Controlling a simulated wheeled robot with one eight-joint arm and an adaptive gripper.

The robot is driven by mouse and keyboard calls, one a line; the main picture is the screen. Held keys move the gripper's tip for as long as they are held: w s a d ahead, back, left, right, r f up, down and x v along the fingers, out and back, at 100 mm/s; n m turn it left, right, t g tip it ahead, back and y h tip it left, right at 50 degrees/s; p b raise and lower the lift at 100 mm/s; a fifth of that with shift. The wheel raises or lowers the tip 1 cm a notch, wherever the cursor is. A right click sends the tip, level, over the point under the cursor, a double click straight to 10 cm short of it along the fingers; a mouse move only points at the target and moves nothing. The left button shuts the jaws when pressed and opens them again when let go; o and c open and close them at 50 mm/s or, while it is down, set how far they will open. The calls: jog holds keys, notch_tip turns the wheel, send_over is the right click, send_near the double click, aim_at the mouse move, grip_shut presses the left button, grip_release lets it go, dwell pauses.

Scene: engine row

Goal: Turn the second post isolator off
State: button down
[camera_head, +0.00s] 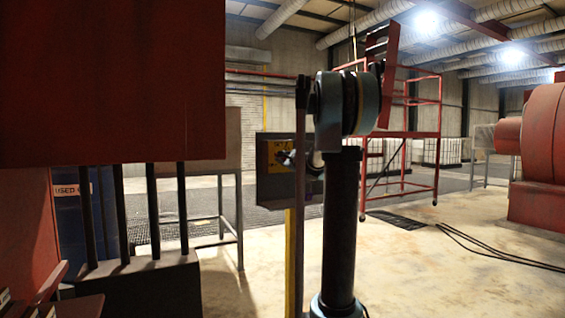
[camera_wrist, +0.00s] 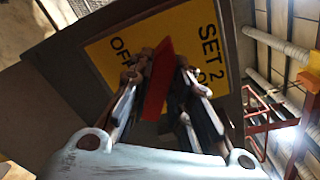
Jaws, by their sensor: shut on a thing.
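The isolator is a grey box (camera_head: 272,190) on a yellow post (camera_head: 290,262), partly behind my arm in the head view. Its yellow plate (camera_wrist: 108,62) fills the upper wrist view, tilted, and reads "SET 2" and "OFF"; another label is mostly covered by a finger. A red handle (camera_wrist: 158,82) stands out from the plate. My gripper (camera_wrist: 161,76) is shut on this handle, one finger on each side. In the head view my gripper (camera_head: 286,158) is at the box front, small and dark, and the handle cannot be made out there.
A large red block (camera_head: 110,80) hangs close at the upper left, above dark upright bars (camera_head: 120,215). A red wheeled platform (camera_head: 405,130) stands behind my arm. Red machinery (camera_head: 545,150) is at the right. Black cables (camera_head: 500,258) lie on otherwise open floor.

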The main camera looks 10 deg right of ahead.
jog(key=shift+s+a+f+n, duration=0.1)
jog(key=shift+f+n, duration=0.05)
jog(key=shift+n, duration=1)
jog(key=shift+a+f+n, duration=0.1)
jog(key=shift+f+n, duration=0.1)
jog(key=shift+n, duration=1)
jog(key=shift+s+a+f+n, duration=0.1)
jog(key=shift+f+n, duration=0.05)
jog(key=shift+n, duration=1)
jog(key=c, duration=1.5)
grip_release()
jog(key=shift+w, duration=0.1)
jog(key=shift+d, duration=0.1)
